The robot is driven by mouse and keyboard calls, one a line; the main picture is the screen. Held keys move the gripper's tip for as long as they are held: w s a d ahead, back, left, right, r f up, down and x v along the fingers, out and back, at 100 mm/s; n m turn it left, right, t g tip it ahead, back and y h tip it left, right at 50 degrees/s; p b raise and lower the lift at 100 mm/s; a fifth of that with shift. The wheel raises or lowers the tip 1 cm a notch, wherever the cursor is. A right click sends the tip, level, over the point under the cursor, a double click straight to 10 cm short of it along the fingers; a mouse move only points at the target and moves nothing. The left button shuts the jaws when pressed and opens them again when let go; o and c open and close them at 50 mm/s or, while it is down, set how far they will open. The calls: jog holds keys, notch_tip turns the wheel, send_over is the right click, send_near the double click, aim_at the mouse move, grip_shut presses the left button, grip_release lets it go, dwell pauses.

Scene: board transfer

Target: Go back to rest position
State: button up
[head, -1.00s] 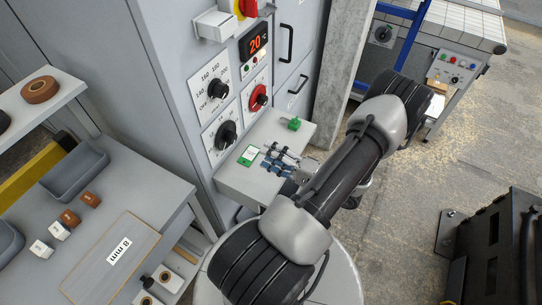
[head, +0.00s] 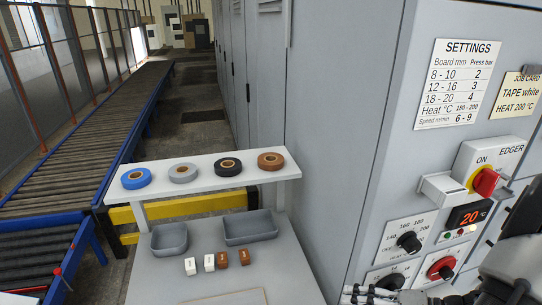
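My gripper (head: 370,294) shows only in part at the bottom edge of the head view, in front of the edger's lower panel. Its fingertips are cut off or too small to read, so I cannot tell whether it is open or shut. Part of my dark and grey arm shows at the bottom right corner. The grey edger cabinet (head: 410,160) stands on the right, with a red and yellow ON switch (head: 485,181), a display reading 20 °C (head: 469,216), a heat dial (head: 409,242) and a red-faced dial (head: 441,268).
A shelf (head: 205,187) holds blue, grey, black and brown tape rolls. Below it, a bench (head: 155,272) carries two grey trays (head: 169,238) and several small white and brown blocks. A roller conveyor (head: 90,130) runs along the left. A settings sheet (head: 464,84) and job card (head: 517,96) hang on the cabinet.

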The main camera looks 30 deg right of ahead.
jog(key=a+r+n+g+h, duration=0.3)
jog(key=a+r, duration=0.5)
jog(key=a, duration=0.3)
jog(key=a+r+n+g+h+b, duration=0.1)
jog(key=a+r+n+g+h, duration=0.2)
jog(key=a+r+n+h, duration=0.2)
jog(key=shift+a+r+n+h, duration=0.3)
jog(key=shift+a+r+n, duration=1.35)
jog(key=shift+a, duration=2)
